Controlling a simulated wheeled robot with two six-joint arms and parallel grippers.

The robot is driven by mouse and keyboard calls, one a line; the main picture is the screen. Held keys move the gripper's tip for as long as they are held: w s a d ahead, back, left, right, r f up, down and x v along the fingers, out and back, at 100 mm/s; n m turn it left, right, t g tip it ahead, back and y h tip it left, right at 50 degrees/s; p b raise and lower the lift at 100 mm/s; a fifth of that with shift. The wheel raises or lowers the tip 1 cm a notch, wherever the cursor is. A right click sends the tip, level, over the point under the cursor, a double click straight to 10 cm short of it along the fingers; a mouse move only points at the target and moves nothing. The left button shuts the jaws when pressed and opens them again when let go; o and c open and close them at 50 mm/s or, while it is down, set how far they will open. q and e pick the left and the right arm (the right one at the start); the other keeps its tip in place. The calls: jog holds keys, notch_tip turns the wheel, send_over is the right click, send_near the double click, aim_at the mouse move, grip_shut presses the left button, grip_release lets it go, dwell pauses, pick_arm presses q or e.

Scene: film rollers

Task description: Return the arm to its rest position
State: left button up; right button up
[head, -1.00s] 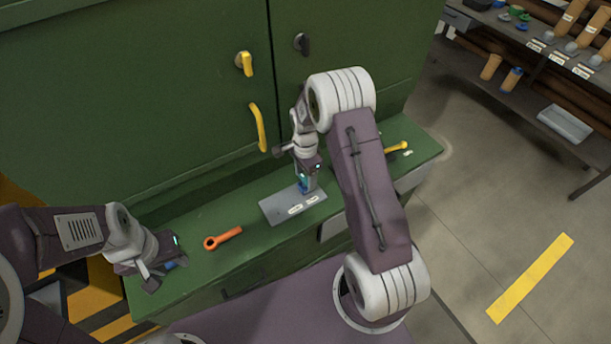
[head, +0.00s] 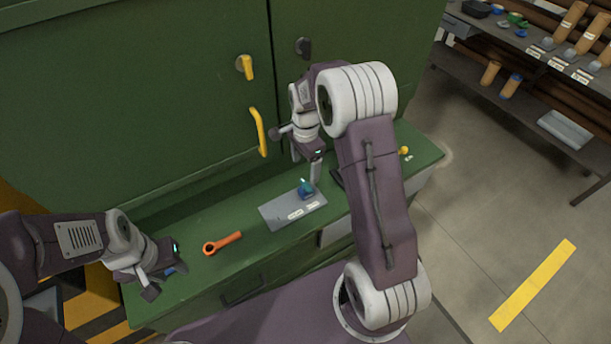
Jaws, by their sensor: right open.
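My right gripper (head: 312,178) is open and raised above the green ledge, just right of and above a small blue piece. The blue piece (head: 306,188) sits on a grey plate (head: 278,213) with white labels, apart from the fingers as far as I can tell. My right arm is bent over the right part of the ledge and hides some of it. My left gripper (head: 160,281) is low at the ledge's left end, and its fingers are too unclear to judge. A bit of blue (head: 170,271) shows beside it.
An orange ring-ended tool (head: 222,243) lies on the green ledge (head: 195,280) between the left gripper and the plate. A yellow-ended tool (head: 403,151) lies at the right, partly hidden. The green cabinet (head: 160,90) with a yellow handle (head: 258,131) stands behind. A shelf (head: 540,60) is far right.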

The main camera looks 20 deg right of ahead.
jog(key=shift+r, duration=0.55)
jog(key=s+a+r+n+t, duration=0.1)
jog(key=s+a+r+n, duration=0.15)
jog(key=s+r, duration=0.3)
jog(key=s+a+f+n, duration=0.1)
jog(key=s+f+n, duration=0.1)
jog(key=s+n, duration=0.4)
jog(key=s+a+f+n, duration=0.1)
jog(key=s+f+n, duration=0.1)
jog(key=s+n, duration=0.4)
jog(key=shift+f+n, duration=0.25)
jog(key=shift+n, duration=0.3)
